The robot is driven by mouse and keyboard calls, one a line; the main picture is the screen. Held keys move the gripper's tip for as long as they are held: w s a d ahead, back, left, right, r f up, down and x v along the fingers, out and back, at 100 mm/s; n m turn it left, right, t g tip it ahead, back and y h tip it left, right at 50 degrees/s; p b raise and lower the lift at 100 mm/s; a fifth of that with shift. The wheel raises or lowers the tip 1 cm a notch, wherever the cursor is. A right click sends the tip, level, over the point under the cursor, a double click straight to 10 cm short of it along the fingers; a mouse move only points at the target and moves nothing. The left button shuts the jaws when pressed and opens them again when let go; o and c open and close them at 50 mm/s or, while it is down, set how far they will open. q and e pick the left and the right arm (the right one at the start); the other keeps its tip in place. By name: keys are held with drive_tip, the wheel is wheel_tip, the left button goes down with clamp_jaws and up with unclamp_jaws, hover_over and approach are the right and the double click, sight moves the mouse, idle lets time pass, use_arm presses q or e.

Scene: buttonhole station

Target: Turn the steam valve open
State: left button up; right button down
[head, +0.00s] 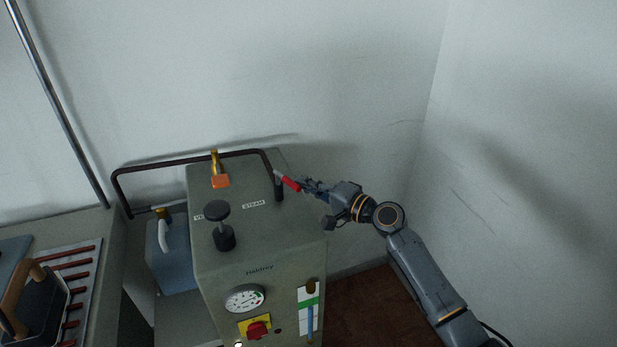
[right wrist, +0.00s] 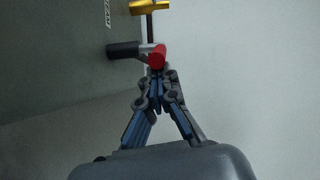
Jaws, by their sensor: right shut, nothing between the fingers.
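The steam valve's red lever (head: 288,182) is at the right end of the dark pipe on top of the grey-green boiler (head: 230,265), close to the STEAM label (head: 254,204). In the right wrist view, the lever's red end (right wrist: 158,54) points toward the camera, beside a dark cylindrical stub (right wrist: 122,49). My right gripper (head: 307,186) is shut and empty, with its fingertips (right wrist: 157,74) right at the red end. I cannot tell whether they touch it. My left gripper is not in view.
A black knob (head: 217,210), an orange-handled fitting (head: 219,178), a gauge (head: 245,299) and a red switch (head: 257,329) are on the boiler. A blue-grey tank (head: 172,258) and an iron (head: 38,300) are at left. Walls stand behind and right.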

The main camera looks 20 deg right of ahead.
sight(299, 191)
drive_tip(key=shift+s+a+r+m+t+h+p, duration=0.15)
drive_tip(key=shift+s+a+m+t+h+p, duration=0.25)
drive_tip(key=shift+p, duration=0.45)
drive_tip(key=shift+a+r+m+t+h+p, duration=0.15)
drive_tip(key=shift+m+h+p, duration=0.2)
drive_tip(key=shift+h+p, duration=0.4)
drive_tip(key=shift+s+a+r+m+t+h+p, duration=0.15)
drive_tip(key=shift+s+a+m+t+h+p, duration=0.15)
drive_tip(key=shift+p, duration=0.7)
drive_tip(key=shift+a+f, duration=0.1)
drive_tip(key=shift+a, duration=0.05)
drive_tip(key=shift+s+a+f, duration=0.1)
drive_tip(key=shift+a+f, duration=0.05)
drive_tip(key=shift+a, duration=0.15)
drive_tip(key=shift+f, duration=0.1)
